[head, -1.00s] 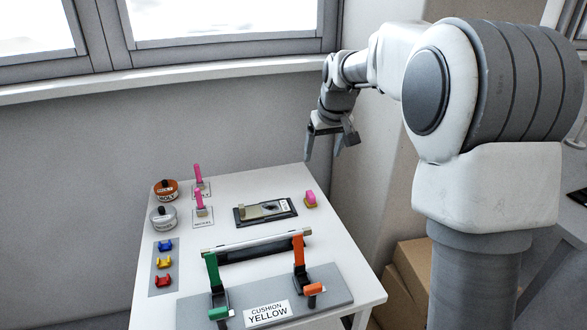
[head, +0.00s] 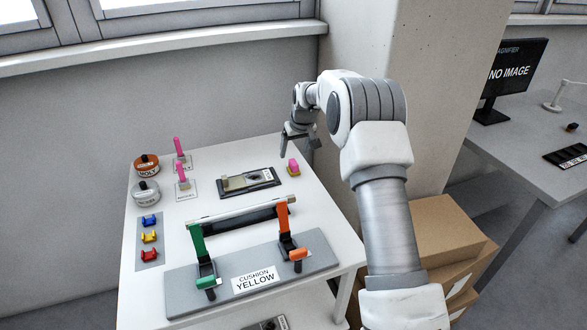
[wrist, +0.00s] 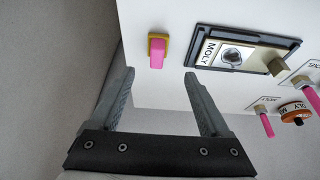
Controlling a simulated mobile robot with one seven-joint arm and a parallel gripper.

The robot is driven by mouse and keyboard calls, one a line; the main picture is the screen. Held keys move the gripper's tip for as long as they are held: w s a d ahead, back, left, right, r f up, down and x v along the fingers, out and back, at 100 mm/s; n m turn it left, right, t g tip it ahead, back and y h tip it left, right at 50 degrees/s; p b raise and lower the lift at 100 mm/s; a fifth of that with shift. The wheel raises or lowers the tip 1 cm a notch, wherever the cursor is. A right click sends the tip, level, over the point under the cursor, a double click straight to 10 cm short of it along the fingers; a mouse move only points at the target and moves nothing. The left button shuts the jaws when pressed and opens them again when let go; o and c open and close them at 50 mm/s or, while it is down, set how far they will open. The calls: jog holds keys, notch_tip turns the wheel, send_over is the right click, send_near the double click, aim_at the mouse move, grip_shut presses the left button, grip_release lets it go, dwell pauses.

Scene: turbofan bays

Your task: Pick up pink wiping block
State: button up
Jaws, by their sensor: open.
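My gripper (head: 300,144) is open and empty, above and beyond the block near the table's back right corner. In the wrist view the block (wrist: 157,52) shows ahead of the fingertips, between the lines of the two fingers of my gripper (wrist: 158,77), and apart from them.
A black tray (head: 225,186) lies left of the block. Two pink-handled tools, round tins (head: 145,191) and coloured clips stand farther left. A fixture with green (head: 197,244) and orange (head: 283,219) levers fills the front. A wall and pillar (head: 355,45) stand behind.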

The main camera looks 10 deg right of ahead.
aim_at(294, 162)
jog(key=x, duration=0.2)
jog(key=shift+w+f, duration=0.15)
jog(key=shift+f, duration=0.15)
jog(key=shift+x, duration=2.6)
jog(key=shift+d, duration=0.25)
jog(key=shift+c, duration=0.2)
grip_shut()
